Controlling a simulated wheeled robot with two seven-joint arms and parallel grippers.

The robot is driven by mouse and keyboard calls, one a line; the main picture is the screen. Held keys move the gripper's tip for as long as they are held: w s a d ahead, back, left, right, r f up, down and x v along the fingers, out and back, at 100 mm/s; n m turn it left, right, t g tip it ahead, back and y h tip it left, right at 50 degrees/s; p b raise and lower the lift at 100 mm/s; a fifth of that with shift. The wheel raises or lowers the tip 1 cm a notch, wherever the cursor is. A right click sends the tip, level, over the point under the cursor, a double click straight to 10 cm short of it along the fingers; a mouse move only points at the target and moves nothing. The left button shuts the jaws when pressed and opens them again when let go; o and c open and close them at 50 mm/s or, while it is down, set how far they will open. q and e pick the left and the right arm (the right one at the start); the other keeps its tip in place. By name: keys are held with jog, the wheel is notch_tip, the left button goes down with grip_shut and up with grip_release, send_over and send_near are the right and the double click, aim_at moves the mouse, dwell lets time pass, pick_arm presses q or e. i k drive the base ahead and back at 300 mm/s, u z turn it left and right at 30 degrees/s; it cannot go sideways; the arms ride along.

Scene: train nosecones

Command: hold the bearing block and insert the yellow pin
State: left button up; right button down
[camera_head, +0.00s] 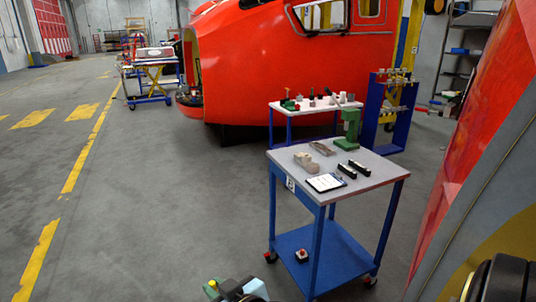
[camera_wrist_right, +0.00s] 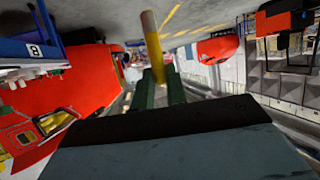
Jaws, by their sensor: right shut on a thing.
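My right gripper (camera_head: 221,287) shows at the bottom edge of the head view, well in front of the blue-legged work table and low near the floor. In the right wrist view its green fingers (camera_wrist_right: 158,92) are shut on the yellow pin (camera_wrist_right: 154,48), which sticks out past the fingertips with a pale far end. A spot of yellow shows at the fingertips in the head view. A beige-grey block (camera_head: 305,161), perhaps the bearing block, lies on the table's left part; a grey tray-like part (camera_head: 323,148) lies behind it. My left gripper is not in view.
The table (camera_head: 374,178) also holds a green press (camera_head: 351,128), two black bars (camera_head: 354,168) and a white sheet (camera_head: 326,182). A second bench (camera_head: 283,109) and a blue rack (camera_head: 373,105) stand behind. Open floor (camera_head: 150,200) lies left; red bodywork (camera_head: 492,105) rises right.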

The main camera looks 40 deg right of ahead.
aim_at(306, 165)
jog(key=z, duration=0.4)
jog(key=i, duration=1.5)
jog(key=z, duration=0.8)
